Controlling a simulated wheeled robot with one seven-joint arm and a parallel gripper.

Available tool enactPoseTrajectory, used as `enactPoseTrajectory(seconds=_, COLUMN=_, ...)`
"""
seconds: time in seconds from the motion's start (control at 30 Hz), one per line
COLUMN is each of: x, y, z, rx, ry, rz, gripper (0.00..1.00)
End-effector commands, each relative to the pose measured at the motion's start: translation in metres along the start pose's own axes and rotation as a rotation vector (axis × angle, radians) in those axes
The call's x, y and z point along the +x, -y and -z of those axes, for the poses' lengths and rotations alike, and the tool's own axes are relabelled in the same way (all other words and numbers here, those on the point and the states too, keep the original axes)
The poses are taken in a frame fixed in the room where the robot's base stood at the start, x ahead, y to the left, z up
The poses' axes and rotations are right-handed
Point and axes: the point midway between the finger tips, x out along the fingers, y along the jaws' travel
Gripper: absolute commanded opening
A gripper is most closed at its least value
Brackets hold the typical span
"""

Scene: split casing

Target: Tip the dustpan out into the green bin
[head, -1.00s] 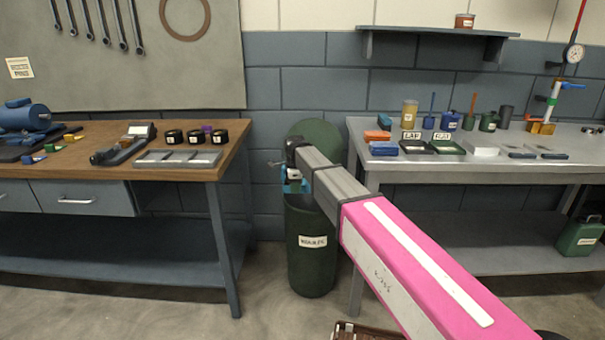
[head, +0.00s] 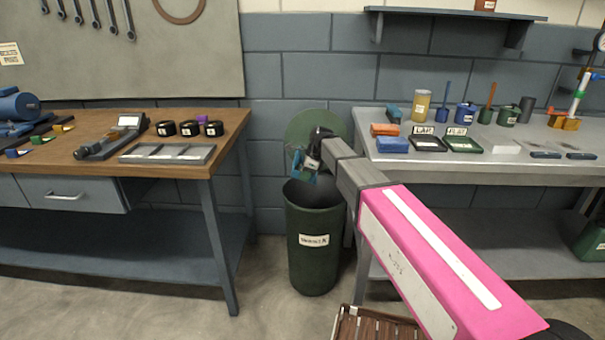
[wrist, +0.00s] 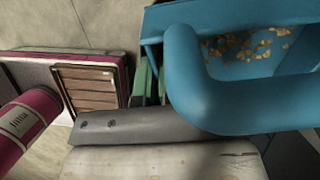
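The green bin (head: 313,250) stands open on the floor between two benches, with a white label on its front. Its round green lid (head: 302,122) is up behind it. My gripper (head: 316,152) is above the bin's mouth and holds the blue dustpan (head: 303,168), which hangs tilted over the rim. In the wrist view the dustpan (wrist: 215,105) fills the upper right, its thick curved handle close to the camera. Yellowish crumbs (wrist: 245,48) lie in its pan. The fingertips on the handle are mostly hidden.
A wooden-topped bench (head: 90,150) stands left of the bin and a grey bench (head: 480,165) stands right, both close to it. The floor left of the crate is clear.

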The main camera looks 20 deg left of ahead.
Motion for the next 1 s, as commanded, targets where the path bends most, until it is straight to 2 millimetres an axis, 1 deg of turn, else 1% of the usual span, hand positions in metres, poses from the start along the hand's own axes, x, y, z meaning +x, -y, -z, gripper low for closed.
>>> enactPoseTrajectory(seconds=0.03, x=0.002, y=-0.001, z=0.005, rx=0.002, ry=0.048, rz=-0.002, gripper=0.0)
enactPoseTrajectory(seconds=0.2, x=0.007, y=-0.001, z=0.015, rx=0.003, ry=0.206, rz=0.0, gripper=0.0)
enactPoseTrajectory(seconds=0.4, x=0.011, y=0.0, z=0.022, rx=0.002, ry=0.342, rz=-0.001, gripper=0.0)
enactPoseTrajectory(seconds=0.6, x=0.013, y=0.0, z=0.024, rx=0.0, ry=0.399, rz=-0.001, gripper=0.0)
enactPoseTrajectory(seconds=1.0, x=0.013, y=0.0, z=0.024, rx=-0.001, ry=0.404, rz=0.0, gripper=0.0)
